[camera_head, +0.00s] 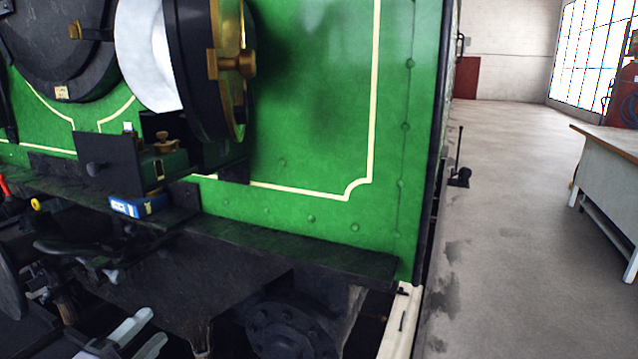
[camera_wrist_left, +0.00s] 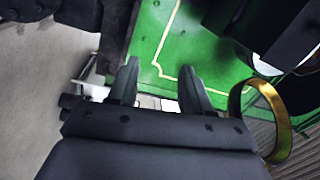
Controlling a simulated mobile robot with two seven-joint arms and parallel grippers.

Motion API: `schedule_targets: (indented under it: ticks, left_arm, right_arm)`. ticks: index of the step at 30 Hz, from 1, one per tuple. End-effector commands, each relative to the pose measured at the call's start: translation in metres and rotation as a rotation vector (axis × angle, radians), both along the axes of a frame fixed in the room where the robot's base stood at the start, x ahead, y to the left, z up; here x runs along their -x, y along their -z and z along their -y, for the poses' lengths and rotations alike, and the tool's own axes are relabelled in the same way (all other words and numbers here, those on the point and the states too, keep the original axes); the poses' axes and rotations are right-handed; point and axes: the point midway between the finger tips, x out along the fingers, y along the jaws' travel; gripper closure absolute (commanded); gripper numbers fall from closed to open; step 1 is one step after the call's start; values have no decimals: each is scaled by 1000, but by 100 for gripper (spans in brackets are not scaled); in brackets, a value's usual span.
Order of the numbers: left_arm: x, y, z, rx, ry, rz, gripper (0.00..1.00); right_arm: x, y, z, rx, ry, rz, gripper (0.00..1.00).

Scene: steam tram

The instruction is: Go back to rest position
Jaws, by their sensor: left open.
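My left gripper (camera_head: 152,327) shows at the bottom left of the head view as two pale fingers, low in front of the tram's front beam. In the left wrist view, the left gripper (camera_wrist_left: 158,82) has its two dark fingers apart with nothing between them. The green tram front (camera_head: 320,110) stands beyond the fingers and also shows in the wrist view (camera_wrist_left: 215,50). My right gripper is not in view.
A round lamp with a brass rim (camera_head: 240,110) sticks out from the tram. A small blue box (camera_head: 139,206) sits on the dark ledge (camera_head: 300,240) below it. A pale workbench (camera_head: 612,170) stands at the right.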

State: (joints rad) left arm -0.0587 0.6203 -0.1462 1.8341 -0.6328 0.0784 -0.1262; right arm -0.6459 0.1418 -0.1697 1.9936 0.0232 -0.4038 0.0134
Motion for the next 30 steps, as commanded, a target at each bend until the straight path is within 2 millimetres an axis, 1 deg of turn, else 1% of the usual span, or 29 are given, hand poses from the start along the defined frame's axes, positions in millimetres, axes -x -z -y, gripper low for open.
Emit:
schedule_targets:
  ticks: [1,2,3,5,6,8,9,12,15,18,19,22,30]
  left_arm:
    - [15,20,8,129,-30,-96,51]
    - [24,34,11,202,-54,-152,51]
    - [37,52,16,299,-86,-228,51]
    - [59,78,24,444,-139,-345,51]
    - [75,96,30,535,-178,-423,51]
    - [101,119,40,671,-236,-540,51]
    - [118,133,47,751,-276,-612,51]
    - [159,161,64,925,-366,-771,51]
    - [189,177,78,1044,-432,-881,51]
    - [207,185,87,1113,-471,-944,51]
    - [210,187,88,1124,-478,-954,51]
    - [214,189,90,1141,-486,-967,51]
    - [213,189,90,1137,-484,-965,51]
  right_arm:
    - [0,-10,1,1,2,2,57]
    - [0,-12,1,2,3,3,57]
    - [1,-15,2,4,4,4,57]
    - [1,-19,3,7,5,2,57]
    - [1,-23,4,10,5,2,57]
    - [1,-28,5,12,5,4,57]
    - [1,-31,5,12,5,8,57]
    - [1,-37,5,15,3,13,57]
    - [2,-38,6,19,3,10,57]
    - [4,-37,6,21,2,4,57]
    - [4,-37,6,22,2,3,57]
    - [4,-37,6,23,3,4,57]
    - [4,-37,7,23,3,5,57]
